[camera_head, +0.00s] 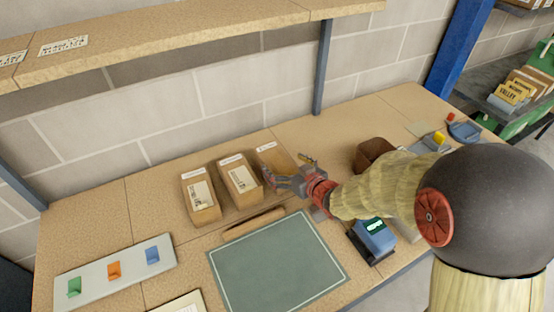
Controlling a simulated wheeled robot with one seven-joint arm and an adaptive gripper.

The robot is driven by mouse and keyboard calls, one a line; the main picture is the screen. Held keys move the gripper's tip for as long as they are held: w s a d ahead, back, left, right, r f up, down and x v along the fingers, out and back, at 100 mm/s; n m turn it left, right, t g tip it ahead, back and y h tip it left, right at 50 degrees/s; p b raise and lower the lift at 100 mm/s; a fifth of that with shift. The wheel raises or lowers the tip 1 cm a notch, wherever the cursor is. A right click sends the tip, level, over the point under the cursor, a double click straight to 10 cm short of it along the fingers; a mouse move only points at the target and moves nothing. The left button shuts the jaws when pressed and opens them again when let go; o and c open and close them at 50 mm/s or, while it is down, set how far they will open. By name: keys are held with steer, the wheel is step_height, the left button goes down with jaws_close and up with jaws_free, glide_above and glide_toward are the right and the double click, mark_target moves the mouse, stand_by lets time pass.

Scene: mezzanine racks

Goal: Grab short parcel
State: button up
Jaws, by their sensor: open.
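Three tan box shapes with white labels stand in a row on the workbench: a left parcel (202,198), a middle parcel (240,183) and a right one (274,157) partly hidden by my gripper. The left and middle ones look similar in size, and I cannot tell for sure which is the short parcel. My gripper (284,171) is open, in front of the right box and just right of the middle parcel. Nothing shows between its fingers. Whether it touches a box is unclear.
A green mat (277,265) and a brown roll (254,224) lie in front. A tray with coloured pieces (115,271) is at left. A blue device (373,238) stands under my arm, a dark brown box (373,152) behind it. A shelf (180,32) overhangs the back.

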mark_target(276, 158)
steer(key=x, duration=0.2)
steer(key=b+x, duration=0.1)
steer(key=x, duration=0.1)
steer(key=b+x, duration=0.1)
steer(key=x, duration=0.1)
steer(key=shift+d+f, duration=0.3)
steer(key=shift+f, duration=0.15)
steer(key=shift+w+a, duration=0.15)
steer(key=shift+w, duration=0.2)
steer(key=shift+c, duration=0.5)
steer(key=c, duration=1.7)
steer(key=shift+r, duration=0.1)
steer(key=shift+c, duration=0.2)
